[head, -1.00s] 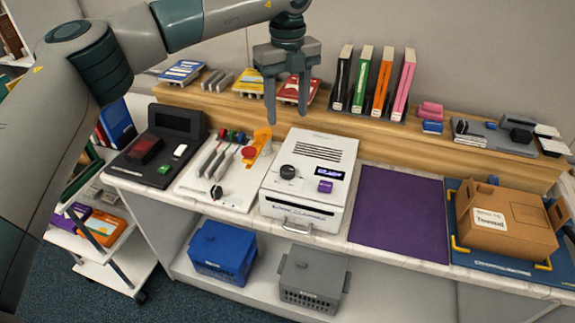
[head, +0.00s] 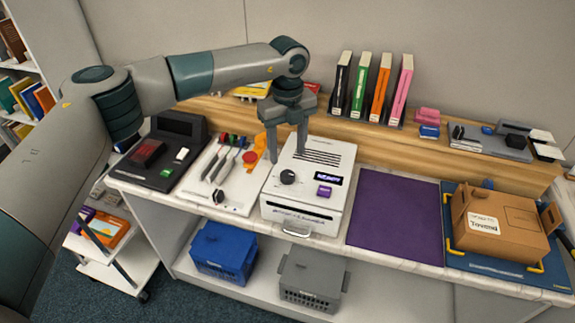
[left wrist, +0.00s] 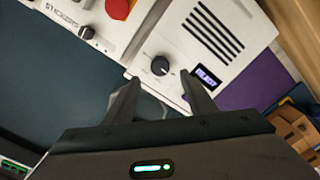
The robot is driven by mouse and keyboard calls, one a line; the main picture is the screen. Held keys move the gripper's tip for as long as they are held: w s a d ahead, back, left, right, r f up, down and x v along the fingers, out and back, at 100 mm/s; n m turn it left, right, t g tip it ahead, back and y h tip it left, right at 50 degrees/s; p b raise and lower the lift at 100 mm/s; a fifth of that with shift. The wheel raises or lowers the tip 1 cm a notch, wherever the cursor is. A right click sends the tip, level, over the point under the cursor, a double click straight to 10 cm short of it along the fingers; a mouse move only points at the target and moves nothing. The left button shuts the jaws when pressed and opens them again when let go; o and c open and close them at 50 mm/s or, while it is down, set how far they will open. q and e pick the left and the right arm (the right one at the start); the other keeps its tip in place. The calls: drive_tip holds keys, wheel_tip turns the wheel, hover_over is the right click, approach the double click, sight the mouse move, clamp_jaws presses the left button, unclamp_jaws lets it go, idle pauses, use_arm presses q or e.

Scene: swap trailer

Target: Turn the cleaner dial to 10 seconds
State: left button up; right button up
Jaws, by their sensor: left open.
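The cleaner (head: 308,185) is a white box on the counter with vent slots on top. Its black dial (head: 288,177) sits on the sloped front, left of a small dark display (head: 328,180) and a purple button (head: 324,191). My left gripper (head: 287,156) is open and empty, pointing down above the cleaner's back left part, behind the dial. In the left wrist view, the dial (left wrist: 160,66) shows beyond and between the two open fingers (left wrist: 158,88), with the display (left wrist: 205,77) to its right. The display text is too small to read surely. My right gripper is not in view.
Left of the cleaner is a white tool panel (head: 243,196) with knobs, and a black device (head: 160,170). A purple mat (head: 398,215) and a brown box (head: 500,225) are to the right. Binders (head: 372,85) stand on the ledge behind.

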sight(288, 174)
use_arm(q)
wheel_tip(288, 174, down, 6)
drive_tip(key=shift+f+p, duration=0.25)
drive_tip(key=shift+p, duration=0.75)
drive_tip(key=shift+f, duration=0.6)
drive_tip(key=c, duration=1)
